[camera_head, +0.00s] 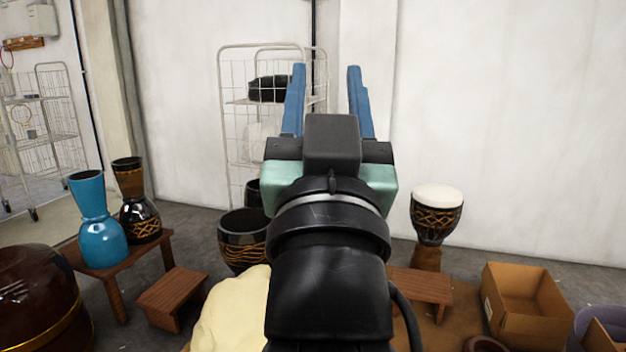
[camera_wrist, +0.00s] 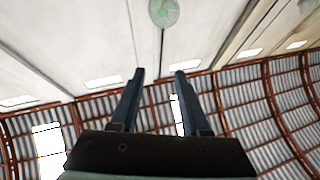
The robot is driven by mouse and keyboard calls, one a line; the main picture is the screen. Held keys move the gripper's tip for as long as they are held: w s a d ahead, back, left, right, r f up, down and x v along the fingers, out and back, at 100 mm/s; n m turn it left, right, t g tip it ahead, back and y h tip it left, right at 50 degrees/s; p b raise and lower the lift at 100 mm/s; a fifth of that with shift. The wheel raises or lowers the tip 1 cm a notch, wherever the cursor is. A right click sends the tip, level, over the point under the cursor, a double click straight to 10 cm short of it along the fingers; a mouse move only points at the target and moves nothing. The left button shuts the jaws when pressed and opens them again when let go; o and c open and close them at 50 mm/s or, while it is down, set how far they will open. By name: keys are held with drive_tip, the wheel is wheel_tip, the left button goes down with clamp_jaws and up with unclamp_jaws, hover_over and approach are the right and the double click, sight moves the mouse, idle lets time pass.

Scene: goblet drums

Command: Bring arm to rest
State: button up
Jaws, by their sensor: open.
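My gripper (camera_head: 325,95) is raised in the middle of the head view, its two blue fingers pointing up and spread apart with nothing between them. My black arm hides part of the floor and drums behind it. In the wrist view my gripper (camera_wrist: 159,80) shows both fingers apart, with the wall and the corrugated roof beyond them.
A blue goblet drum (camera_head: 92,222) and a dark one (camera_head: 138,205) stand on a wooden bench at left. A white-topped drum (camera_head: 437,215) stands right of my arm. An open cardboard box (camera_head: 525,305) sits lower right. A wire cart (camera_head: 240,100) stands behind.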

drive_tip(key=s+a+r+t+p, duration=0.1)
drive_tip(key=s+r+t+p, duration=0.25)
drive_tip(key=s+r, duration=0.65)
wheel_tip(320, 180, up, 35)
drive_tip(key=p, duration=3.5)
drive_tip(key=shift+w+a+f+n+y+p, duration=0.2)
drive_tip(key=shift+n+y+p, duration=0.1)
drive_tip(key=shift+n+y, duration=0.1)
drive_tip(key=shift+g, duration=0.25)
